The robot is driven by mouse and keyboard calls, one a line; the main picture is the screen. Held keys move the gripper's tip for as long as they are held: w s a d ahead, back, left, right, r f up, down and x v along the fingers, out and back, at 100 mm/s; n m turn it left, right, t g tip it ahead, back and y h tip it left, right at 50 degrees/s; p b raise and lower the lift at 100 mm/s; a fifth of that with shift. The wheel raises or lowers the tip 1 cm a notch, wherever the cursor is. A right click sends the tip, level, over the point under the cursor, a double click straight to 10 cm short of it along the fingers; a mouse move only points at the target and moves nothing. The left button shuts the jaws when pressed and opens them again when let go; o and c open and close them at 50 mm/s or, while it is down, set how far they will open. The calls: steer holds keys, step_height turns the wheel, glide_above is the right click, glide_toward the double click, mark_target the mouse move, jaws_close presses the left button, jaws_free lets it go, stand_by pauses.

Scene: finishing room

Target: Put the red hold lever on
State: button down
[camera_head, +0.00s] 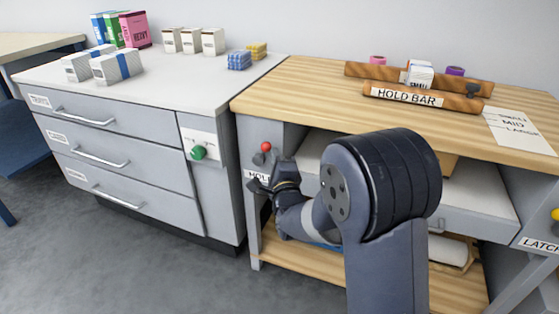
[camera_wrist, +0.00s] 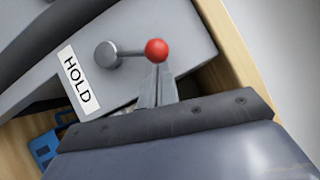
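The red-balled hold lever (camera_head: 266,147) is on the grey front of the wooden-topped bench, above a HOLD label (camera_head: 257,175) that is partly hidden by my gripper. In the wrist view the red ball (camera_wrist: 156,50) is on a short grey rod running from a round pivot (camera_wrist: 106,54). In the head view the lever points up, leaning slightly right. My gripper (camera_head: 258,186) is just below the lever. In the wrist view its fingers (camera_wrist: 157,76) look shut together, with tips close to the ball. Whether they touch it is unclear.
A green knob (camera_head: 198,152) is on the grey drawer cabinet at left. The bench top holds a wooden HOLD BAR (camera_head: 420,97), a small white box (camera_head: 419,75) and a size sheet (camera_head: 519,130). A LATCH label (camera_head: 540,244) is at far right. Open floor lies in front.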

mark_target(268, 148)
steer(key=a+r+n+g+p, duration=0.1)
steer(key=a+r+n+p, duration=0.1)
steer(key=shift+w+r+n+g+p, duration=0.4)
steer(key=shift+w+a+r+n+g+h+p, duration=0.1)
steer(key=shift+w+a+n+g+h+p, duration=0.7)
steer(key=shift+p, duration=1.6)
steer(key=shift+w+a+r+n+g+p, duration=0.1)
steer(key=shift+a+n+g+p, duration=0.3)
steer(key=shift+a+n+p, duration=1.1)
steer(key=shift+w+a+r+n+g+h+p, duration=0.1)
steer(key=shift+w+a+n+g+h+p, duration=0.4)
steer(key=shift+a+p, duration=1.85)
steer(key=shift+s+d+p, duration=0.1)
steer(key=shift+d+p, duration=0.8)
steer(key=shift+p, duration=0.1)
